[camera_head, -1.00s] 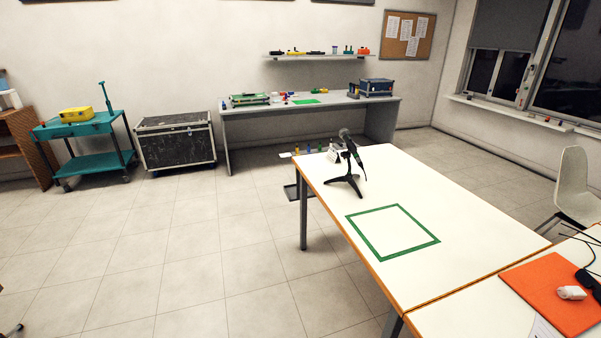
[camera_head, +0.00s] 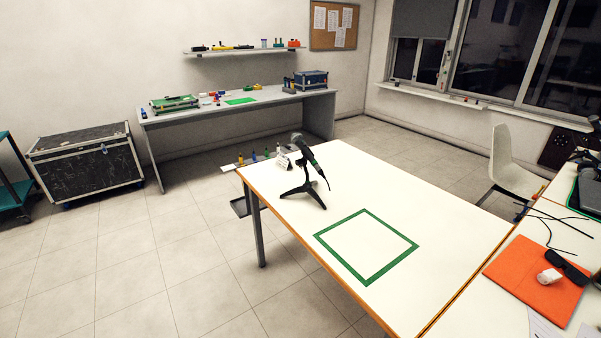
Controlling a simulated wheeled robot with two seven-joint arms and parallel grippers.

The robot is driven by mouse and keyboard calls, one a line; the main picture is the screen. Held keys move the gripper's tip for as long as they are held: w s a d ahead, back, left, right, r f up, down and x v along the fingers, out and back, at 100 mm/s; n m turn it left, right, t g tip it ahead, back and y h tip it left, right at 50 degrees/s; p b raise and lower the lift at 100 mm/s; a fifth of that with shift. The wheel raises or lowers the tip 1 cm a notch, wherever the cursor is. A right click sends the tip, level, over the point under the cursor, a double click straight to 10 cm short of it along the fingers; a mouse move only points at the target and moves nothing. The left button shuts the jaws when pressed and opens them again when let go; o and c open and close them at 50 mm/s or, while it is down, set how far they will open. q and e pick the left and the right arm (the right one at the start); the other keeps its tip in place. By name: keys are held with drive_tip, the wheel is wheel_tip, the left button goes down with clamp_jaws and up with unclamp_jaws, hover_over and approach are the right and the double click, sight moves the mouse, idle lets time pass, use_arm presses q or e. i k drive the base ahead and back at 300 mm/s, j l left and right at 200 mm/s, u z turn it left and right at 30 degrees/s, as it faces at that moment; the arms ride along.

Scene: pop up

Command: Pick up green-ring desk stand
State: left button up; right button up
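A black desk stand (camera_head: 304,189) with splayed feet stands upright near the far left corner of the white table (camera_head: 448,222). Neither of my grippers is in view.
A white chair (camera_head: 509,168) stands behind. A grey bench (camera_head: 236,112) and a black case (camera_head: 85,163) line the back wall. The floor at left is clear.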

sight(307, 187)
drive_tip(key=z, duration=0.3)
drive_tip(key=i+j+z, duration=0.1)
drive_tip(key=z, duration=0.35)
drive_tip(key=i+j+z, duration=0.1)
drive_tip(key=j+z, duration=0.25)
drive_tip(key=z, duration=0.15)
drive_tip(key=j+z, duration=0.25)
drive_tip(key=z, duration=0.2)
drive_tip(key=j+z, duration=0.3)
drive_tip(key=z, duration=0.2)
